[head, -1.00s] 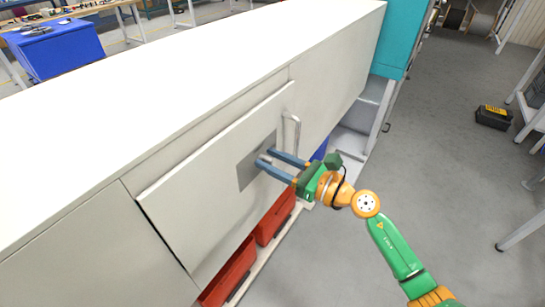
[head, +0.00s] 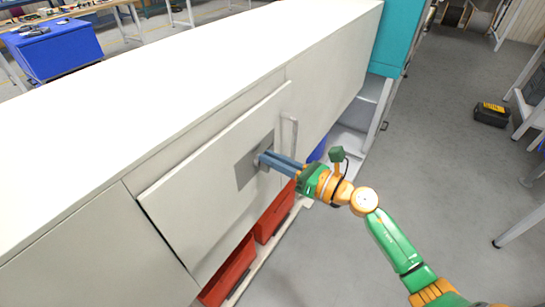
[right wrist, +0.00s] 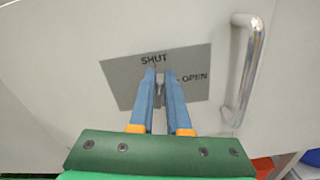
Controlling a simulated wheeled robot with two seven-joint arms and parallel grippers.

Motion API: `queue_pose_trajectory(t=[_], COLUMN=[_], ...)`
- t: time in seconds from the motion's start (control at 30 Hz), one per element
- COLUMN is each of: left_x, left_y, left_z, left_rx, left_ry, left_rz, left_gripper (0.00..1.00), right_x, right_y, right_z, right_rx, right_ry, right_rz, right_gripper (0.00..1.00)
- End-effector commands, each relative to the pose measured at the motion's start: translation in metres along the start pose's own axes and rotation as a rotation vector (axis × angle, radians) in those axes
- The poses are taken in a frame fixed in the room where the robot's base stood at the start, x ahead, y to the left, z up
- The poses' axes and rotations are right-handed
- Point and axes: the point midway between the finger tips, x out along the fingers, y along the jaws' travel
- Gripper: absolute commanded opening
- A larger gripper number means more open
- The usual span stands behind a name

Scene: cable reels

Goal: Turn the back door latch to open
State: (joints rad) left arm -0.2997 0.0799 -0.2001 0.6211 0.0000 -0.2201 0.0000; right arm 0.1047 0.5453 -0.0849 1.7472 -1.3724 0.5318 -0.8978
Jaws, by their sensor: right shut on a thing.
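The back door (head: 225,190) is a white panel in the side of a long white cabinet. A grey plate (head: 245,172) is fixed on it, marked SHUT at the top and OPEN at the right in the right wrist view (right wrist: 192,60). The small metal latch (right wrist: 160,92) sits in the middle of the plate, partly hidden between my fingers. My right gripper (head: 268,160) is shut on the latch; its blue fingers also show in the right wrist view (right wrist: 160,88). The latch seems to point up toward SHUT. My left gripper is not in view.
A metal bar handle (head: 289,135) stands upright to the right of the plate, close to my right fingers. Red bins (head: 235,272) sit below the door. A black and yellow box (head: 492,114) lies on the floor at the right.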

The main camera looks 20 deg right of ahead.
Motion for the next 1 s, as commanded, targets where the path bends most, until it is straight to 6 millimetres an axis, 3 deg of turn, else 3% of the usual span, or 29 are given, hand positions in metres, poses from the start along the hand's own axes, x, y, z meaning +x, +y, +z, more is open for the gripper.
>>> queue_pose_trajectory(t=[1.0], left_x=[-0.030], left_y=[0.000], left_z=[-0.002], left_rx=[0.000], left_ry=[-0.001], left_rz=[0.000], left_gripper=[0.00], right_x=[0.000], right_y=[-0.014], right_z=[-0.013], right_rx=[0.959], right_ry=[0.016], right_rz=[-0.001], right_gripper=[0.00])
